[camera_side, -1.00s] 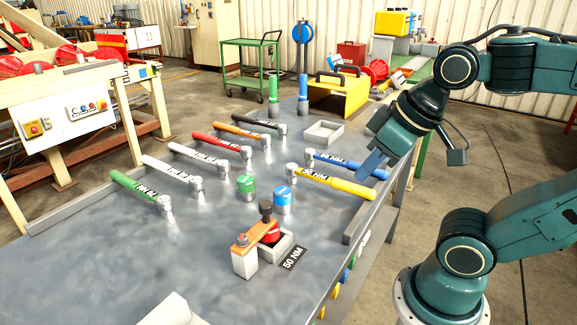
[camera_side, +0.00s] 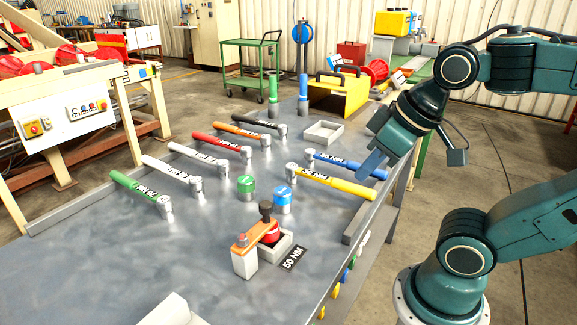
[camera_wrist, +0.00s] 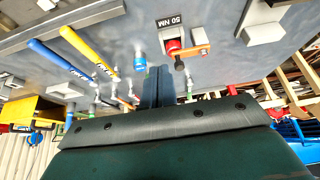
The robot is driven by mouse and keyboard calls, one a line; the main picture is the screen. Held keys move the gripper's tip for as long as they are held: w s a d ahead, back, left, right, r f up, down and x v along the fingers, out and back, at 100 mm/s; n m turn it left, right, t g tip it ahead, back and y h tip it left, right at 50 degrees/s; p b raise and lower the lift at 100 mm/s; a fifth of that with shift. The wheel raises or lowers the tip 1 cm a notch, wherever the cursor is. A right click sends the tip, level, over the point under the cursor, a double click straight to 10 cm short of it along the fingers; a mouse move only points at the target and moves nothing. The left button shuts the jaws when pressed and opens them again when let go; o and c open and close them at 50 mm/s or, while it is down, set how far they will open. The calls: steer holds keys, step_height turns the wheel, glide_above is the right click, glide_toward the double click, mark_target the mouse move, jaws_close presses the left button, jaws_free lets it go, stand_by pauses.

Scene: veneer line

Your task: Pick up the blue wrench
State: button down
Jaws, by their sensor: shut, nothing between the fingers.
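The blue wrench (camera_side: 342,163) lies on the grey metal table at its right side, behind the yellow wrench (camera_side: 335,182). Its head points left and its handle runs right. In the wrist view the blue wrench (camera_wrist: 54,58) is at the left, beside the yellow wrench (camera_wrist: 86,48). My gripper (camera_side: 368,168) is shut and empty; in the side view its fingertips overlap the picture of the blue handle. The wrist view shows my gripper (camera_wrist: 155,85) well to the right of the blue wrench, apart from it.
Red (camera_side: 222,142), orange (camera_side: 238,130), black, white and green wrenches lie to the left. Green (camera_side: 246,188) and blue (camera_side: 283,200) cylinders stand mid-table. An orange-armed fixture (camera_side: 255,238) is in front by a "50 NM" label.

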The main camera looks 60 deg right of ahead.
stand_by(0.4)
steer(key=c, duration=1.1)
jaws_free()
